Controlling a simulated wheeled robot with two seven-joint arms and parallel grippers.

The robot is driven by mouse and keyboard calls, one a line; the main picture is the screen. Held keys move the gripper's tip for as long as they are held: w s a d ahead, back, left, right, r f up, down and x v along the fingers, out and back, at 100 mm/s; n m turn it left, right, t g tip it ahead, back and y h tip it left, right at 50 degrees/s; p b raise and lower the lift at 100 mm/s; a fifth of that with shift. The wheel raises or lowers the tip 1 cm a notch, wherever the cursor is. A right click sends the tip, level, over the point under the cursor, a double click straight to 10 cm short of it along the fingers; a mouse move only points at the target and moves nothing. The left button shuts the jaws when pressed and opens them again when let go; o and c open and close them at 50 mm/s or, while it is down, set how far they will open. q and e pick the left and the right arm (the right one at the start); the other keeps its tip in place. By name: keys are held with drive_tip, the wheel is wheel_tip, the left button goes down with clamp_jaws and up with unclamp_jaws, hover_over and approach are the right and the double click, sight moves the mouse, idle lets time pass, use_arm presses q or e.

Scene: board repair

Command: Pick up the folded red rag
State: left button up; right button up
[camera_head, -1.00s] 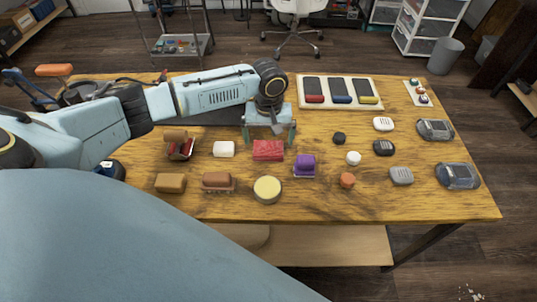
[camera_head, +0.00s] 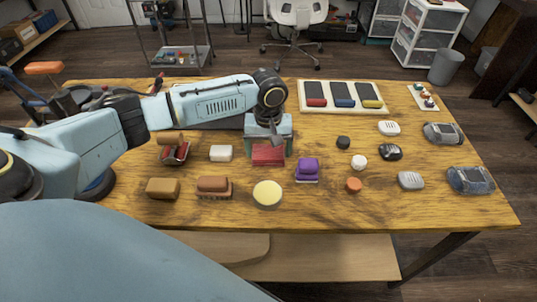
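The folded red rag (camera_head: 268,156) lies on the wooden table (camera_head: 400,215), near its middle. My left gripper (camera_head: 268,153) reaches down over it from behind, with one finger at the rag's left side and the other at its right side. The fingers look open around the rag. Any gap between fingers and rag is too small to make out clearly. The gripper covers the rag's back part. My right gripper is out of view.
Close by are a white block (camera_head: 221,153) left, a purple brush (camera_head: 307,169) right, and a brown brush (camera_head: 213,186) and yellow round tin (camera_head: 267,194) in front. A tray (camera_head: 333,111) with three dark panels stands behind. Several small items and clear cases fill the right side.

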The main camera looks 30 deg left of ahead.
sight(269, 151)
use_arm(q)
drive_tip(key=c, duration=0.5)
drive_tip(key=shift+r, duration=0.3)
wheel_tip(269, 151, up, 5)
drive_tip(key=shift+r+p, duration=0.15)
drive_tip(key=shift+p, duration=0.8)
drive_tip(key=shift+r+p, duration=0.5)
drive_tip(key=shift+r, duration=1.55)
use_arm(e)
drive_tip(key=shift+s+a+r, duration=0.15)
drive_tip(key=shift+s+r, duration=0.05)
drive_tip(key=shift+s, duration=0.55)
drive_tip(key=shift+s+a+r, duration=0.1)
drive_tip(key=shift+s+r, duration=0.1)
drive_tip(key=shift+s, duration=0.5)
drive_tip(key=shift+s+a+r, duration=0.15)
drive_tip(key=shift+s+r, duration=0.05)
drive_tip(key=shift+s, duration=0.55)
